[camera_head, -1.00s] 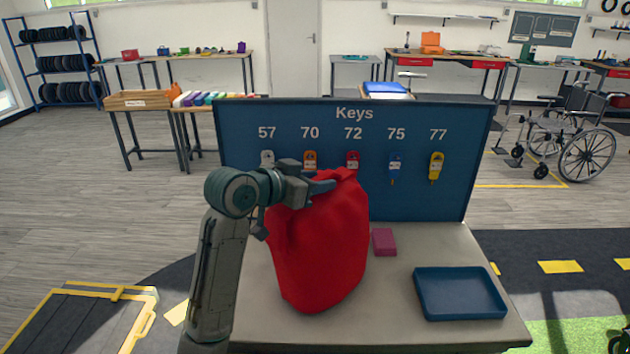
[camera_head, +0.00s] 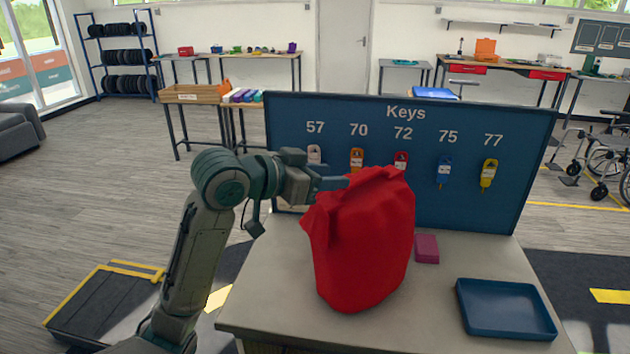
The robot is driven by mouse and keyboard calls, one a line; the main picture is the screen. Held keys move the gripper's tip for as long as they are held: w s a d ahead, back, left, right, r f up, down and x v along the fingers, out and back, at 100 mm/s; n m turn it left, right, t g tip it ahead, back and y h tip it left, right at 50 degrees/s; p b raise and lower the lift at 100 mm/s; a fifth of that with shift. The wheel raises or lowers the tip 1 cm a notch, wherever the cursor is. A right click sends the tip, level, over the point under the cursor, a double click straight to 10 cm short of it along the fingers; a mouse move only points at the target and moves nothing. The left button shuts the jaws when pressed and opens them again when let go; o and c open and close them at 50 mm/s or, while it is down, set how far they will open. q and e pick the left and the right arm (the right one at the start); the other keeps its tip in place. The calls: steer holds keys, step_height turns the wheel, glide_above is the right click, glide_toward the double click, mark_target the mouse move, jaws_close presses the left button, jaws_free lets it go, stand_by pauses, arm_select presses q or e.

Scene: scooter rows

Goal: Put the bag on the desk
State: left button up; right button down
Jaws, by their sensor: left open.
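The red bag (camera_head: 362,245) stands upright on the light grey desk (camera_head: 270,295), in front of the blue key board. My left gripper (camera_head: 338,184) is at the upper left side of the bag, close to its top. Its jaws are open, and the fingertips are partly hidden, so I cannot tell whether they touch the bag. My right gripper is not in view.
A blue tray (camera_head: 507,310) lies on the right part of the desk. A small magenta box (camera_head: 427,248) lies right of the bag. The blue key board (camera_head: 470,125) with several hanging keys rises along the desk's back edge. A dark platform (camera_head: 105,300) lies on the floor at left.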

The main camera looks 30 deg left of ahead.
arm_select(q)
steer(key=v, duration=0.2)
steer(key=shift+s+a, duration=0.15)
steer(key=shift+s, duration=0.05)
stand_by(0.4)
